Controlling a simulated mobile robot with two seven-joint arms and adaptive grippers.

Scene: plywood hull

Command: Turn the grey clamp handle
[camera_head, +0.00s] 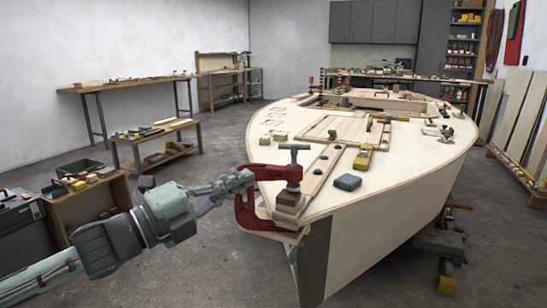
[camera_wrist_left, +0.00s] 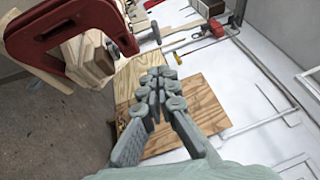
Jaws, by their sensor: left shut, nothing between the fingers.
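A red C-clamp (camera_head: 241,212) grips the near corner of the boat hull's deck, over small wood blocks (camera_head: 289,203). Its grey T-shaped handle (camera_head: 294,149) stands upright above the clamp's top arm, with the crossbar roughly level. My left gripper (camera_head: 248,178) is shut and empty, to the left of the handle and lower in the picture, by the red frame. I cannot tell whether it touches the frame. In the left wrist view the shut fingers (camera_wrist_left: 158,82) point up the picture. The red clamp (camera_wrist_left: 40,35) is at upper left there. My right gripper is not in view.
The pale plywood hull (camera_head: 390,215) fills the middle right. A blue-grey block (camera_head: 347,182) and a yellow tool (camera_head: 363,159) lie on deck near the clamp. Low bench (camera_head: 155,133) and wooden crate (camera_head: 90,205) stand left. Floor between bench and hull is open.

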